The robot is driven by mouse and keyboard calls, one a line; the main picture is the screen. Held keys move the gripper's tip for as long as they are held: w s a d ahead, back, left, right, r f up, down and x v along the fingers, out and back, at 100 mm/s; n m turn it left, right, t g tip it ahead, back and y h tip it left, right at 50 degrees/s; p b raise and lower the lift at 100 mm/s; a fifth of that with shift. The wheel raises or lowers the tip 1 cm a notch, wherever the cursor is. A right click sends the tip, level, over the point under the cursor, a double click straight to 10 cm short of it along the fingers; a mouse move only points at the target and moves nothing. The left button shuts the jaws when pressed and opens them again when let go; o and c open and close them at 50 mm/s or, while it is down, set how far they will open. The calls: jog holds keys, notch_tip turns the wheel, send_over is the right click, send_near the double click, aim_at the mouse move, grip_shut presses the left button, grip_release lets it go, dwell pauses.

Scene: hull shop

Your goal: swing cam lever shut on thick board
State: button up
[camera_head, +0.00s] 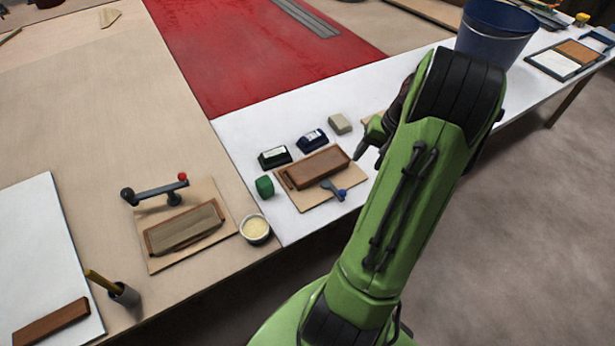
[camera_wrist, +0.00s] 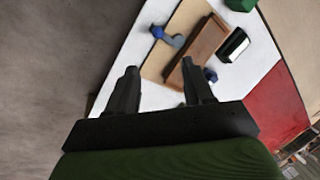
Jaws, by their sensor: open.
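A brown board (camera_head: 318,167) sits on a plywood base on the white bench top. A short grey cam lever with a blue knob (camera_head: 331,188) is at its near side. In the wrist view the board (camera_wrist: 196,52) and blue-knobbed lever (camera_wrist: 168,37) lie beyond my fingertips. A second plywood base to the left holds a grey-brown board (camera_head: 186,227) and a longer dark lever with a red knob (camera_head: 156,189), lying off to the board's far side. I cannot tell surely which board is thicker. My gripper (camera_wrist: 160,84) is open and empty, above and right of the blue-knobbed fixture.
Small boxes (camera_head: 312,140) and a green block (camera_head: 265,187) stand around the right fixture. A cream-filled cup (camera_head: 255,229) stands between the fixtures. A blue bucket (camera_head: 494,32) is at the back right. A pencil cup (camera_head: 124,294) stands front left.

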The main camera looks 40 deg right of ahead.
jog(key=b, duration=0.4)
send_near(344, 191)
jog(key=x, duration=0.9)
jog(key=shift+c, duration=0.3)
grip_shut()
